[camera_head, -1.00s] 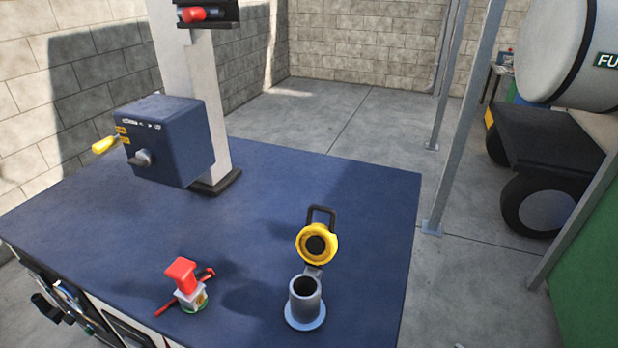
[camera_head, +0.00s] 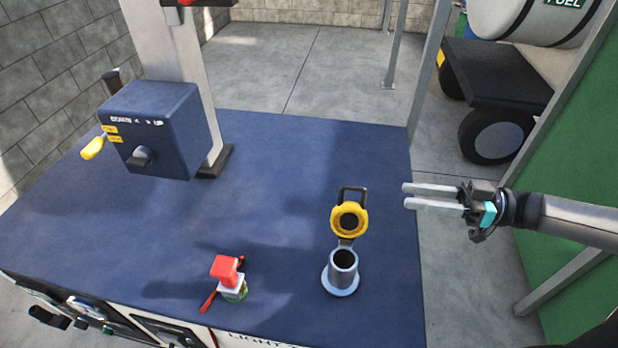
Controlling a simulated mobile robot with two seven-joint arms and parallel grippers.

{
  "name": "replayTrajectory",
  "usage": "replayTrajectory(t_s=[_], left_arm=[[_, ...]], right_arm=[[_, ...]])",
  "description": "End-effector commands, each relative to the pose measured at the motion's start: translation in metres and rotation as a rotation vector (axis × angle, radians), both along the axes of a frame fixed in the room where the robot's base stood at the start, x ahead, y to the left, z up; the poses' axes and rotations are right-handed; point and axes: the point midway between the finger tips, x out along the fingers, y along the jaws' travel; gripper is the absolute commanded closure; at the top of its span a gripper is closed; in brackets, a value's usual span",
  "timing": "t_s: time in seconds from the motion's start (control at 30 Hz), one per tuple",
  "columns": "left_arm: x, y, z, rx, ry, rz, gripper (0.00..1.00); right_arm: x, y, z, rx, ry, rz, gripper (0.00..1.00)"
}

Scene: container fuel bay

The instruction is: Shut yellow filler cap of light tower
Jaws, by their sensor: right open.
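The yellow filler cap (camera_head: 349,220) stands raised on its hinge behind the grey filler neck (camera_head: 343,266), with a dark loop handle (camera_head: 352,191) at its top. The neck's mouth is uncovered and shows dark inside. The neck sits on the blue top of the light tower (camera_head: 270,190), near its right edge. My right gripper (camera_head: 405,196) comes in from the right, open and empty. Its two fingers point left toward the cap, with a gap between them and it. My left gripper is not in view.
A fuel trailer (camera_head: 497,85) stands behind at the right. The deck between is clear.

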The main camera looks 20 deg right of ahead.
Motion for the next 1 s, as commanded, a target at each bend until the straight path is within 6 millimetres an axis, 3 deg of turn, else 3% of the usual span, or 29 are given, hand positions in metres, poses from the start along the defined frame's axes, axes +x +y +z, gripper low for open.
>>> replayTrajectory(t_s=[0.17, 0.37, 0.7, 1.0], left_arm=[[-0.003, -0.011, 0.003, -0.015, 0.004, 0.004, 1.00], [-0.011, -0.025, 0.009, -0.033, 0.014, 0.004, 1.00], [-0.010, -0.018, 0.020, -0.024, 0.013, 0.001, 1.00], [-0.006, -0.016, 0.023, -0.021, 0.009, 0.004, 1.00]], right_arm=[[0.009, 0.014, 0.001, 0.002, -0.003, 0.001, 0.58], [0.031, 0.049, 0.003, 0.004, -0.008, 0.001, 0.58], [0.067, 0.108, 0.002, 0.003, -0.005, -0.001, 0.58], [0.080, 0.128, 0.000, -0.002, -0.002, -0.002, 0.58]])
